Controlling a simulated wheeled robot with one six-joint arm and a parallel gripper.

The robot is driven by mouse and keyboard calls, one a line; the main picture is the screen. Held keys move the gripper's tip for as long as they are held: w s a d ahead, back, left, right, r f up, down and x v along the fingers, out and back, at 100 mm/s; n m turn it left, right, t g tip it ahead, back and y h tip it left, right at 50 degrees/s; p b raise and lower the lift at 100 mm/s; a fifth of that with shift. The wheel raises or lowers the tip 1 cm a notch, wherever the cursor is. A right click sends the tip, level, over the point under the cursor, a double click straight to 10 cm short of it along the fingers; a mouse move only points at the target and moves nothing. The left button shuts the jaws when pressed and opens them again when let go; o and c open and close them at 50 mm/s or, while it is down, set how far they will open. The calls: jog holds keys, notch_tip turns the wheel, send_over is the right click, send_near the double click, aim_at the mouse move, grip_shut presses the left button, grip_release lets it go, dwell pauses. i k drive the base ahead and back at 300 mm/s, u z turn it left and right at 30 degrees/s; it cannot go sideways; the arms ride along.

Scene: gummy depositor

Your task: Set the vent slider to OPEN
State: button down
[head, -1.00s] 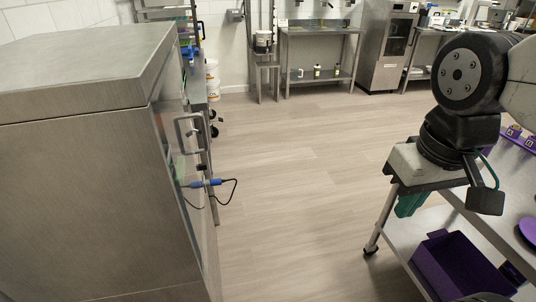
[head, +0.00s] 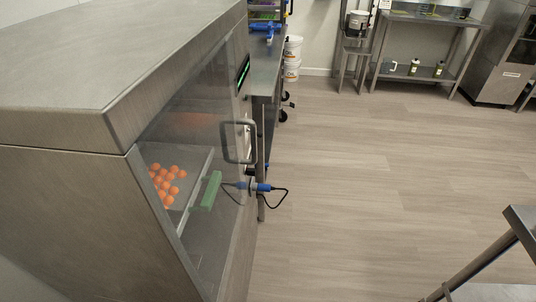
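I cannot make out a vent slider or an OPEN mark anywhere in view. A large grey metal cabinet (head: 70,185) fills the left side. Its clear front door (head: 207,135) is seen at a steep angle and has a grey bar handle (head: 238,142). A dark panel with a green display (head: 243,72) sits near the top of the front. My gripper is not in view.
Orange balls (head: 164,185) and a green piece (head: 211,190) show behind the clear door. A blue connector (head: 262,187) with a looped black cable sticks out from the front. Wooden floor (head: 370,180) is open; a metal table edge (head: 522,225) stands at right.

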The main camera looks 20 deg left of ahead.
aim_at(250, 172)
jog(key=i, duration=1.55)
jog(key=u, duration=2)
